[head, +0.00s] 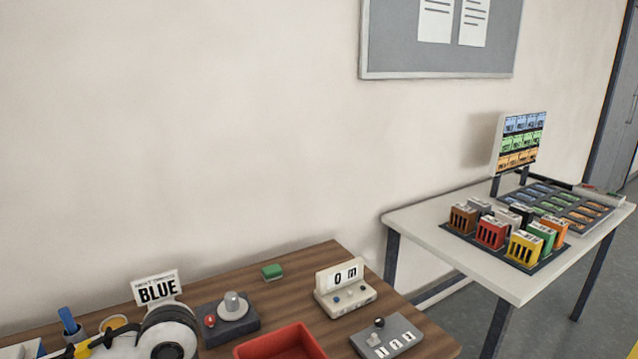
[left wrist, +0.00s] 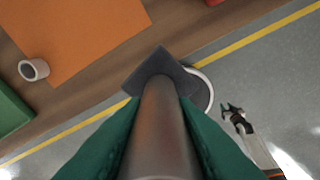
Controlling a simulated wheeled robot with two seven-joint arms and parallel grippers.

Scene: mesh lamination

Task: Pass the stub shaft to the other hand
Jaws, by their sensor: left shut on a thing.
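The stub shaft (left wrist: 163,125) is a grey metal cylinder with a dark square block at its far end, seen in the left wrist view. My left gripper (left wrist: 157,106), with green fingers, is shut on the cylinder, with one finger along each side. The shaft is held out over the floor, off the table's edge. My right gripper (left wrist: 234,112) shows small to the right of the shaft, apart from it, with its dark jaws spread and empty. The shaft and both grippers are out of the head view.
In the head view the wooden table (head: 310,258) carries a red tray (head: 280,343), a "BLUE" sign (head: 157,289), a grey box with a knob (head: 232,315) and a counter box (head: 345,290). A white table (head: 425,225) with coloured blocks stands right. An orange mat (left wrist: 75,35) lies on the wood.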

